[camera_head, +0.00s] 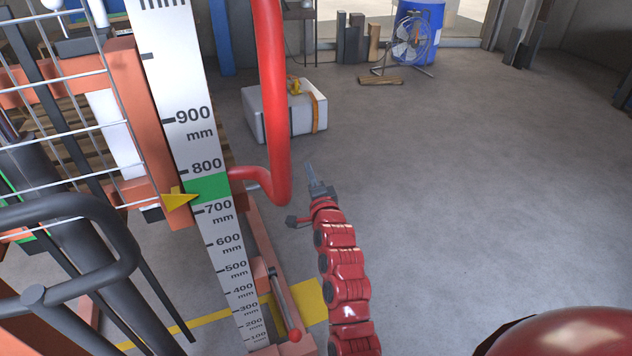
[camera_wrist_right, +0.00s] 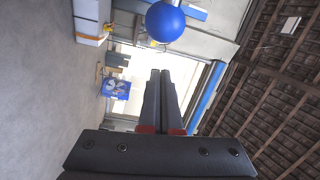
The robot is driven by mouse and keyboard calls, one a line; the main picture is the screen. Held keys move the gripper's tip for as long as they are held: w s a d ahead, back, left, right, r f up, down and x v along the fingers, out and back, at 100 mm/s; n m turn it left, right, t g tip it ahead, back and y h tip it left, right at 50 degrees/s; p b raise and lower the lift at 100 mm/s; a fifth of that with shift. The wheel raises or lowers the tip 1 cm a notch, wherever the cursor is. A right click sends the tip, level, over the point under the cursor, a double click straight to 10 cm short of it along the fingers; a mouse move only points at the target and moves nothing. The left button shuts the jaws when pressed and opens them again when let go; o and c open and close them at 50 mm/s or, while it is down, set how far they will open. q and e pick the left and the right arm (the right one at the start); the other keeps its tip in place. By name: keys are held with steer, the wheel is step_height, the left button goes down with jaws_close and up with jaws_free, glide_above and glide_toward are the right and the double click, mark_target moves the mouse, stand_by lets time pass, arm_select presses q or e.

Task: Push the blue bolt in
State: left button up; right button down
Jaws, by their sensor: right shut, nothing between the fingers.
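A round blue knob (camera_wrist_right: 165,20), which looks like the end of the blue bolt, shows at the top of the right wrist view. It lies beyond my right gripper's fingertips and off to one side of their line, with a visible gap between. I cannot make out the bolt in the head view. My right gripper (camera_head: 311,172) is shut and empty, just right of the red bent handle bar (camera_head: 277,110). Its two fingers (camera_wrist_right: 160,73) lie close together in the wrist view. My left gripper is not in view.
The mixer's height scale (camera_head: 190,120), yellow pointer (camera_head: 178,199) and wire guard (camera_head: 60,130) stand at left. A white box (camera_head: 305,109) sits on the floor behind. A fan (camera_head: 410,42) and blue barrel (camera_head: 428,25) stand farther back. The floor at right is clear.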

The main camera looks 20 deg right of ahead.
steer(key=shift+s+a+f, duration=0.15)
steer(key=shift+a, duration=0.4)
steer(key=shift+s+a+f, duration=0.1)
steer(key=shift+s+a, duration=0.05)
steer(key=shift+a, duration=0.35)
steer(key=shift+s+a+f, duration=0.15)
steer(key=shift+a, duration=0.4)
steer(key=a+p, duration=0.3)
steer(key=a, duration=0.3)
steer(key=shift+s, duration=0.15)
